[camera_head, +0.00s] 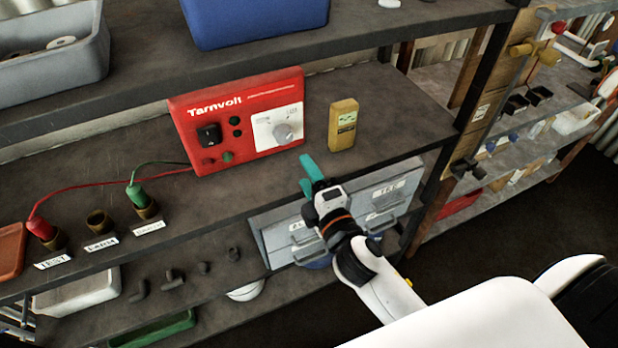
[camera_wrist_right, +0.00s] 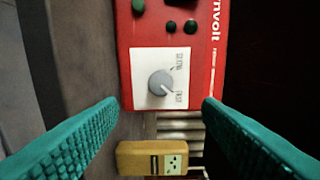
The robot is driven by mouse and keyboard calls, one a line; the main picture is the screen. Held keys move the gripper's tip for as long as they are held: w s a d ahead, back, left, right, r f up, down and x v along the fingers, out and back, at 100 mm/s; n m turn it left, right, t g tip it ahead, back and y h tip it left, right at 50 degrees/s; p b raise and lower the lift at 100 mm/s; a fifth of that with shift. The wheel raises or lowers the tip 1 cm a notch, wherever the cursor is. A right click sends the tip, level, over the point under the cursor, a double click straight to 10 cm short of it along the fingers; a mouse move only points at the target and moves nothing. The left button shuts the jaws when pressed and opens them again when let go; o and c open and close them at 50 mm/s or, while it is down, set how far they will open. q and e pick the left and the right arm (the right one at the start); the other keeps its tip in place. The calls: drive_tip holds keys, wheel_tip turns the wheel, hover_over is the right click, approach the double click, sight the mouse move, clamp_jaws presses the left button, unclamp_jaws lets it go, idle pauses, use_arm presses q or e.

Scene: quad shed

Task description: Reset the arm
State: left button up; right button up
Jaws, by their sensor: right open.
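My right gripper (camera_head: 312,172) has teal fingers and reaches over the front edge of the middle shelf, in front of the red Tarnvolt box (camera_head: 232,104). In the right wrist view, its fingers (camera_wrist_right: 162,108) are wide apart with nothing held between them. The box's grey knob (camera_head: 283,133) shows between the fingers in that view (camera_wrist_right: 161,83), apart from them. A small yellow device (camera_head: 342,124) stands right of the box and shows low in the wrist view (camera_wrist_right: 152,158). My left gripper is not in view.
A grey drawer unit (camera_head: 262,240) sits below the gripper. A red plug (camera_head: 40,228) and a green plug (camera_head: 137,195) stand in sockets at left, with leads toward the box. A blue bin (camera_head: 250,22) is on the shelf above. The middle shelf (camera_head: 225,190) is bare before the box.

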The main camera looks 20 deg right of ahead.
idle(0.4)
drive_tip(key=s+d+f+m+g+h, duration=0.3)
drive_tip(key=s+d+f+m+g, duration=0.25)
drive_tip(key=s+f+m, duration=0.35)
drive_tip(key=s+a+f+m+g+y, duration=0.2)
drive_tip(key=s+f+m+g+y, duration=0.15)
drive_tip(key=s+m+g, duration=0.65)
drive_tip(key=s+f+n, duration=0.2)
drive_tip(key=f, duration=1.2)
drive_tip(key=s+f+n, duration=0.1)
drive_tip(key=s+f, duration=0.1)
drive_tip(key=f, duration=1.2)
drive_tip(key=s+d+f+g+h, duration=0.1)
drive_tip(key=s+d+f, duration=0.1)
drive_tip(key=s+f, duration=1.3)
drive_tip(key=shift+s+d, duration=0.2)
drive_tip(key=shift+s, duration=0.15)
